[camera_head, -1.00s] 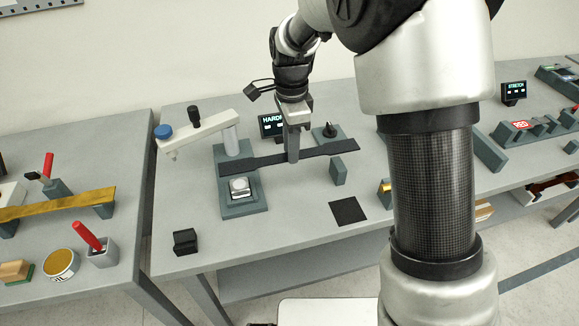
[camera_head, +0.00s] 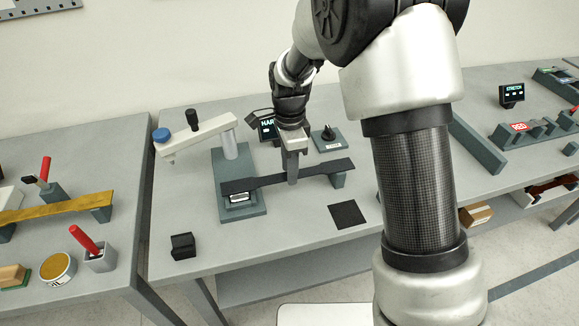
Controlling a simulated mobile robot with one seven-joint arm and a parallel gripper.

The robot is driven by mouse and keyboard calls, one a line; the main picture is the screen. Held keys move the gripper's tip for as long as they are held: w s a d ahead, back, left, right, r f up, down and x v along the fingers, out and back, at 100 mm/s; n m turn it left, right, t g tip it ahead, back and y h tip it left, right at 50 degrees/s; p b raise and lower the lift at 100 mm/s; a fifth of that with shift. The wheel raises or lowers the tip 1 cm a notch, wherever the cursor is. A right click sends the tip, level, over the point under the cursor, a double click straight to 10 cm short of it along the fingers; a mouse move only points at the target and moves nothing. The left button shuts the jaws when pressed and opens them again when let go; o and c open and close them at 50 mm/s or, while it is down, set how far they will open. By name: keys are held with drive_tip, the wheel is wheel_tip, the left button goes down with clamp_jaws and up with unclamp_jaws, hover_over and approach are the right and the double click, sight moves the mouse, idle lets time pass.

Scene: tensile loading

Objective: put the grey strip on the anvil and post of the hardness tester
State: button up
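The dark grey strip (camera_head: 262,181) is a long, dog-bone shaped bar in the middle of the bench. My gripper (camera_head: 293,180) is at the strip's middle, fingers down around it and seemingly shut on it. The strip's left end lies over the silver anvil (camera_head: 239,198) of the hardness tester (camera_head: 231,160), hiding its top. Its right end is over the small grey post (camera_head: 338,181). I cannot tell whether the strip touches either one. The tester's light arm with a blue knob (camera_head: 162,133) is swung out to the left.
A black square mat (camera_head: 347,214) lies in front of the post. A small black block (camera_head: 183,246) sits near the front left edge. A dial box (camera_head: 328,138) and a display (camera_head: 267,129) stand behind the strip. The front middle of the bench is clear.

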drive_tip(key=shift+o, duration=0.7)
drive_tip(key=shift+r, duration=0.3)
wheel_tip(320, 180, up, 11)
drive_tip(key=p, duration=0.1)
drive_tip(key=s+d+r+n+t, duration=0.2)
drive_tip(key=s+d+r+n, duration=0.4)
drive_tip(key=s+d+r, duration=0.4)
drive_tip(key=s+d+r+n+t, duration=0.1)
drive_tip(key=s+d+n+t, duration=0.2)
drive_tip(key=s+n, duration=0.5)
drive_tip(key=s+d, duration=0.1)
drive_tip(key=s, duration=0.4)
drive_tip(key=shift+d+r+n+t, duration=0.2)
drive_tip(key=shift+n+t, duration=0.1)
drive_tip(key=shift+n, duration=0.1)
